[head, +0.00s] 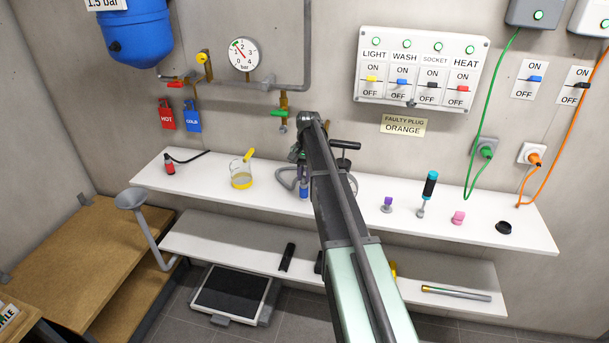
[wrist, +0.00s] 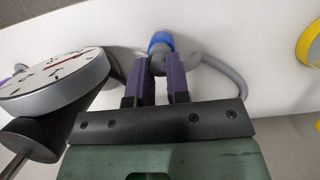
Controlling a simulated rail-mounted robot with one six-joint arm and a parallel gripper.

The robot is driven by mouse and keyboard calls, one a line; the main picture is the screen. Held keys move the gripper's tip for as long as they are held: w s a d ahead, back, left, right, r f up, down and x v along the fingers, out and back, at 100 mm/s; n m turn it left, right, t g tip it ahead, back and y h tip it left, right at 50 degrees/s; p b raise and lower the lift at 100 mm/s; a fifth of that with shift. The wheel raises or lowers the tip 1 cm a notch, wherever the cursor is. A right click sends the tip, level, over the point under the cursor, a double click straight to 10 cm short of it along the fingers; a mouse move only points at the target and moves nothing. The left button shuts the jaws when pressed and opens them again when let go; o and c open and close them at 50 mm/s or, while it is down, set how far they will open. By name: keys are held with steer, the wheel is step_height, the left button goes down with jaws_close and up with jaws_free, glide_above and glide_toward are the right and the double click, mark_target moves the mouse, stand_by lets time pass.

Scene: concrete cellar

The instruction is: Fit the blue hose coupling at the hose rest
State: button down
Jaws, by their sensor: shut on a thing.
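The blue hose coupling (head: 304,190) is over the white upper shelf, just left of my arm. In the wrist view its blue collar (wrist: 160,41) sits just beyond my fingertips. My gripper (wrist: 157,72) is shut on the grey part behind the collar, one purple finger on each side. A grey hose (wrist: 226,76) curves away from it to the right. In the head view the hose (head: 284,182) loops beside the coupling. My arm hides part of the hose. I cannot tell whether the coupling touches the shelf, and I cannot make out the hose rest.
A round dial (wrist: 55,72) with a black body stands close to my fingers in the wrist view. A tap with a green handle (head: 280,113) is on the wall above. Small items stand to the right.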

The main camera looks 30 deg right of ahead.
steer(key=c, duration=1)
jaws_free()
steer(key=p+v, duration=0.7)
steer(key=shift+r, duration=0.25)
steer(key=shift+w, duration=0.1)
steer(key=s+a+n+t, duration=0.1)
steer(key=s+a+n, duration=0.1)
steer(key=s+a, duration=0.5)
steer(key=s+a+f+n+h, duration=0.1)
steer(key=s+a+n, duration=0.2)
steer(key=s+a, duration=0.5)
steer(key=s+a+f+n+t+h+b, duration=0.1)
steer(key=s+a+n, duration=0.2)
steer(key=s+a, duration=0.5)
steer(key=shift+s+f+t, duration=0.1)
steer(key=shift+s+t, duration=0.2)
steer(key=shift+s, duration=3.3)
